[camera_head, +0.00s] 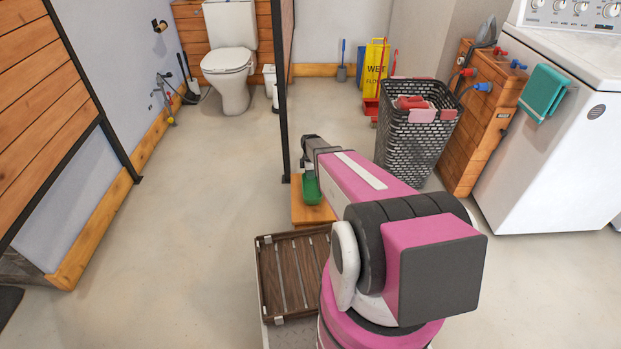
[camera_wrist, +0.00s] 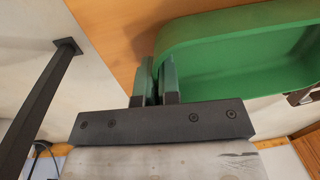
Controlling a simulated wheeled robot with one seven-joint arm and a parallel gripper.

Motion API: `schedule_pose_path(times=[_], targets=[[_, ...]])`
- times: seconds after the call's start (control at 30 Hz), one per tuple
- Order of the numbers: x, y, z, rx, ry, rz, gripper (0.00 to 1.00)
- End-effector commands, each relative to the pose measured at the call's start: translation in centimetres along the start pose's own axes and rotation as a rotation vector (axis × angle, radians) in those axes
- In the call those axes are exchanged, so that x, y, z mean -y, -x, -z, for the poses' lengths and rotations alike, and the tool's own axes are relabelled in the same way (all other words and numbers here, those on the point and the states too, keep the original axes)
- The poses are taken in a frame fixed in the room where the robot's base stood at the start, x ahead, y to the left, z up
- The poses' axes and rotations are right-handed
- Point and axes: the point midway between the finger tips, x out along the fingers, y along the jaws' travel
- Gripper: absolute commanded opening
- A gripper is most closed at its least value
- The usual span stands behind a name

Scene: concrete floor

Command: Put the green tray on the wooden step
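The green tray (camera_wrist: 250,50) fills the upper right of the wrist view. In the head view a small part of the tray (camera_head: 311,187) shows beneath my gripper. My gripper's two fingers (camera_wrist: 155,80) stand close together on either side of the tray's near left wall, gripping it. The wooden step (camera_head: 312,213) is just below the tray in the head view, partly hidden by my arm. Its orange wood (camera_wrist: 115,35) also shows behind the tray in the wrist view. I cannot tell whether the tray touches the step.
A black post (camera_head: 281,95) stands behind the step, and it shows at left in the wrist view (camera_wrist: 38,95). A dark laundry basket (camera_head: 414,135) and a white washing machine (camera_head: 555,150) are to the right. The floor at left is clear.

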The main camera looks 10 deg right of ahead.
Motion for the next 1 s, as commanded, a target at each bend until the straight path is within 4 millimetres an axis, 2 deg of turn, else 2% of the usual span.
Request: schedule_pose_path(times=[0.03,0.1,0.5,0.6,0.87,1.0], targets=[[-0.2,-0.9,0.0,0.000,0.000,0.002,0.00],[-0.2,-1.6,0.0,0.000,0.000,0.002,0.00],[-0.2,-1.9,0.0,0.000,0.000,0.001,0.00],[-0.2,-1.9,0.0,0.000,0.000,0.001,0.29],[-0.2,-1.9,0.0,0.000,0.000,0.001,0.29],[-0.1,-1.2,0.0,0.000,0.000,0.000,0.29]])
